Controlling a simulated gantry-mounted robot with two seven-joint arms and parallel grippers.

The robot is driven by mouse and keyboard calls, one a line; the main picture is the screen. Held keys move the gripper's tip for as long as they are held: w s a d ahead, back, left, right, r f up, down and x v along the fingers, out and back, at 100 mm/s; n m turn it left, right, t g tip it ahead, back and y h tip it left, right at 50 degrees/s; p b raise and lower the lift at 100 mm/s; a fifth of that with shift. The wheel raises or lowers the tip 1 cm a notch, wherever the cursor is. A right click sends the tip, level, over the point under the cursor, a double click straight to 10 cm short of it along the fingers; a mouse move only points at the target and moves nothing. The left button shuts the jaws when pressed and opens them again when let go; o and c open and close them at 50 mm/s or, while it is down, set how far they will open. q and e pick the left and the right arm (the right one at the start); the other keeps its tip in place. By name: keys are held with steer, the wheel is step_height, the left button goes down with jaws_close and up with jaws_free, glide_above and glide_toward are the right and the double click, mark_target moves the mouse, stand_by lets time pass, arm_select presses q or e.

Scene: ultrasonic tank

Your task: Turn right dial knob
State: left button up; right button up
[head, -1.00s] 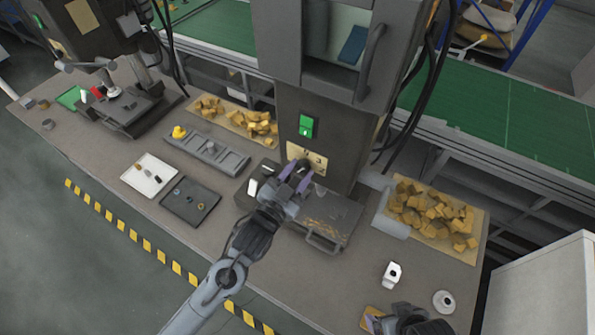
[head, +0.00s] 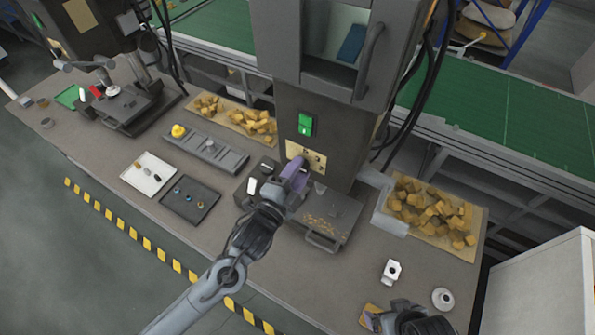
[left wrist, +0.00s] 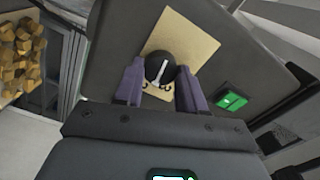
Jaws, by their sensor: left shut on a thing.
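A black round dial knob (left wrist: 160,68) with a white pointer line sits on a tan panel plate (left wrist: 190,38) in the left wrist view. In the head view the plate (head: 318,158) is on the front of the dark machine column, and my gripper hides most of the knob. My left gripper (head: 298,168) reaches up to the plate. In the left wrist view its two purple fingers (left wrist: 157,84) are on either side of the knob, shut on it. My right gripper (head: 372,318) is at the bottom edge, partly cut off, and its jaws are unclear.
A green switch (head: 306,124) is just above the plate. A metal tray (head: 328,218) lies below the column. A white part (head: 391,271) and a round part (head: 443,299) lie near my right gripper.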

arm_select(q)
steer(key=shift+m, duration=0.9)
steer(key=o, duration=1.1)
steer(key=shift+c, duration=0.2)
steer(key=shift+s, duration=0.1)
steer(key=b+v, duration=0.2)
steer(key=v, duration=0.8)
steer(key=shift+s+a+b, duration=0.15)
steer(key=shift+s+b, duration=0.1)
steer(key=shift+b, duration=0.15)
